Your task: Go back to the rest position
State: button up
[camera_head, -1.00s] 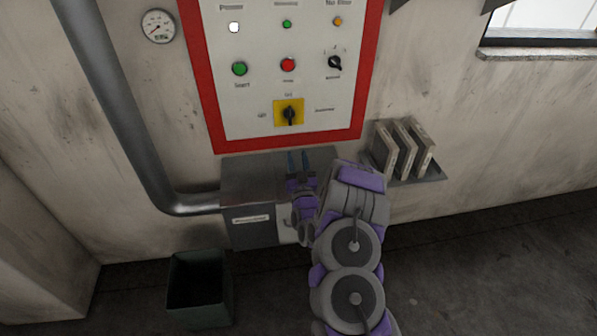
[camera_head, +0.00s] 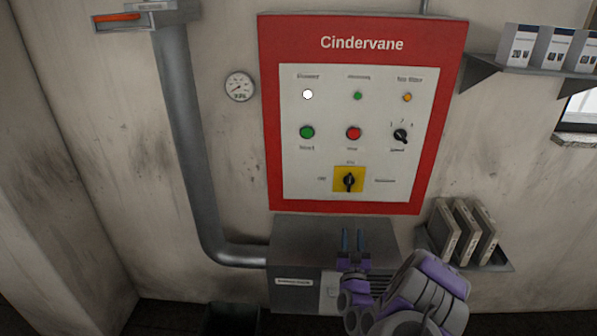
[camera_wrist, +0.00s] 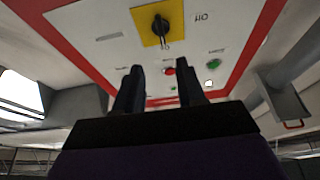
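My gripper (camera_head: 352,240) is in front of the grey metal box below the red-framed control panel (camera_head: 440,120). Its two dark blue fingers point up and stand apart with nothing between them. In the wrist view the gripper (camera_wrist: 160,82) also shows open and empty, with the panel beyond it. The panel carries a yellow rotary switch (camera_head: 349,180), a green button (camera_head: 307,132), a red button (camera_head: 353,132) and a small black selector (camera_head: 400,135). The white lamp (camera_head: 307,94) looks lit. I see no contact between the fingers and the panel.
The grey box (camera_head: 300,240) juts out under the panel. A thick pipe (camera_head: 180,130) runs down at the left, near a gauge (camera_head: 239,86). A shelf with several binders (camera_head: 460,235) is at right, and a higher shelf holds small boxes (camera_head: 553,48). A dark bin (camera_head: 232,318) stands below.

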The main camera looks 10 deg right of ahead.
jog(key=w+a+r+n+g+y, duration=0.2)
jog(key=a+n+g+y, duration=0.15)
jog(key=a, duration=0.35)
jog(key=w+a+r+n+g+y, duration=0.1)
jog(key=a+r+n+g+y, duration=0.15)
jog(key=a+y, duration=0.35)
jog(key=s+a+g, duration=0.4)
jog(key=s+a, duration=0.1)
jog(key=s+r+m+g+h, duration=0.1)
jog(key=s+r+g, duration=0.2)
jog(key=s, duration=1.2)
jog(key=s+r+g+h, duration=0.1)
jog(key=s+r+g, duration=0.2)
jog(key=s, duration=1.2)
jog(key=s+r+m+g+h, duration=0.1)
jog(key=s+g, duration=0.6)
jog(key=s, duration=0.8)
jog(key=shift+a+r+m, duration=0.25)
jog(key=shift+r+m, duration=0.05)
jog(key=shift+r, duration=0.6)
jog(key=shift+c, duration=0.3)
